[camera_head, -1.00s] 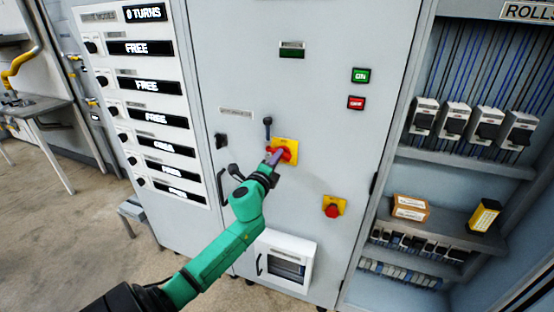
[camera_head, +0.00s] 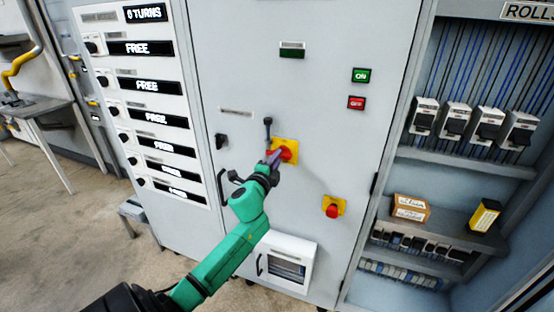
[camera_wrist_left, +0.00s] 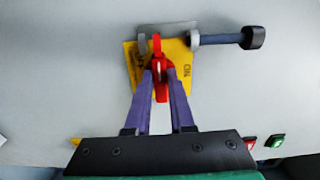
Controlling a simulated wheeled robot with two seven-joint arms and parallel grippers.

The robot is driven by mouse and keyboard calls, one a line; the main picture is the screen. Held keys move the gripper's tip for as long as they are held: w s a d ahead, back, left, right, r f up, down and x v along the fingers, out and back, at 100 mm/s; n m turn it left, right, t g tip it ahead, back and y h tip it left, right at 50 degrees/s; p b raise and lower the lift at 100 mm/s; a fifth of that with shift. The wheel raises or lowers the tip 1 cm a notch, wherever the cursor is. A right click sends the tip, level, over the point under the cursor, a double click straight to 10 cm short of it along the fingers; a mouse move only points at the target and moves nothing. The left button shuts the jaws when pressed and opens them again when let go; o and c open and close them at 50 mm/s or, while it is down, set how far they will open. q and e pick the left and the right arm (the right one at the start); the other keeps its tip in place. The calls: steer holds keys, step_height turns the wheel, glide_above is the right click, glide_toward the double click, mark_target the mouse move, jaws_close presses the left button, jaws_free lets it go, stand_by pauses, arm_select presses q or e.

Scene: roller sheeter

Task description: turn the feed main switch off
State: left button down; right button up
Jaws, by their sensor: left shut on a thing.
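The switch is a red rotary handle (camera_wrist_left: 161,90) on a yellow plate (camera_wrist_left: 133,60) on the grey cabinet front. The plate also shows in the head view (camera_head: 292,145). My left gripper (camera_head: 274,157) has its purple fingers shut on the red handle (camera_head: 287,155). In the left wrist view the fingertips (camera_wrist_left: 160,68) sit on either side of the handle, which stands upright in that picture. "ON" shows at the plate's right edge there; darker lettering on the left is hard to read. The fingers hide part of the handle. My right gripper is not in view.
A dark lever (camera_head: 268,128) sticks out just above the yellow plate. A second red knob on yellow (camera_head: 333,207) is lower right. Green (camera_head: 360,75) and red (camera_head: 356,103) buttons are higher up. A dark curved handle (camera_head: 222,185) is left of my wrist.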

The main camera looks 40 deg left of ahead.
arm_select(q)
steer(key=c, duration=0.8)
jaws_free()
steer(key=b+v, duration=0.2)
steer(key=v, duration=1.2)
steer(key=shift+s+d+b, duration=0.1)
steer(key=shift+s+b, duration=0.1)
steer(key=shift+b, duration=0.2)
